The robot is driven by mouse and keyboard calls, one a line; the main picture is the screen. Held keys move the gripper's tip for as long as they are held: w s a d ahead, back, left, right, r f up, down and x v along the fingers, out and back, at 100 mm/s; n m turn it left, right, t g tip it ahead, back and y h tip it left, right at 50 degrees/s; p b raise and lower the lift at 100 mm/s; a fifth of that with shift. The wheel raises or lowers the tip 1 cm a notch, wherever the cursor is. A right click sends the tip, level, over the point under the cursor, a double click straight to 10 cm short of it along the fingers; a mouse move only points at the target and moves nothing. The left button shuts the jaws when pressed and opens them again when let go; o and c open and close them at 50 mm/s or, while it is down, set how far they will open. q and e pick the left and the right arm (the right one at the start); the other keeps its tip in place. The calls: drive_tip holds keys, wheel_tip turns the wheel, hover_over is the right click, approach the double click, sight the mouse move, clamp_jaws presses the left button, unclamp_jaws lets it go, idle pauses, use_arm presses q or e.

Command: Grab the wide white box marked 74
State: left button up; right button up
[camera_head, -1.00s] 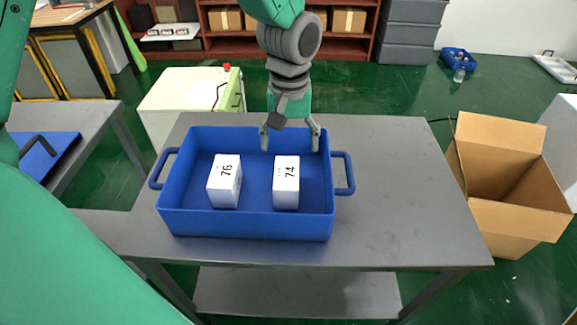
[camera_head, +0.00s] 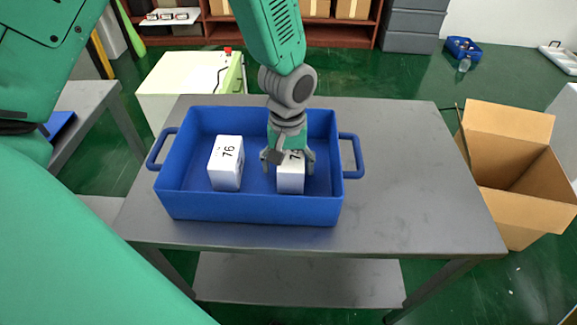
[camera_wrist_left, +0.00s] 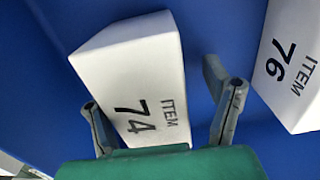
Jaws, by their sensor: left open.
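The white box marked 74 (camera_head: 291,181) stands in the right half of the blue tray (camera_head: 250,209). In the head view my left gripper (camera_head: 288,160) is over this box, with its fingers pointing down and hiding part of the label. In the left wrist view the box marked 74 (camera_wrist_left: 140,75) lies between the two spread fingers (camera_wrist_left: 163,115), its label facing the camera. The fingers are open, with a visible gap on the right side; contact on the left cannot be told. My right gripper is not in view.
A second white box marked 76 (camera_head: 226,164) stands to the left in the same tray; it also shows in the left wrist view (camera_wrist_left: 288,70). The tray sits on a grey table (camera_head: 410,180) with clear room to its right. An open cardboard box (camera_head: 520,190) is beyond the table's right edge.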

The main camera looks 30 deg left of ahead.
use_arm(q)
drive_tip(key=shift+d+f, duration=0.2)
drive_tip(key=shift+f, duration=0.4)
drive_tip(key=shift+d+r, duration=0.1)
drive_tip(key=shift+d, duration=0.6)
drive_tip(key=shift+c, duration=0.9)
drive_tip(key=c, duration=1.1)
drive_tip(key=shift+s+a, duration=0.1)
drive_tip(key=shift+a, duration=0.5)
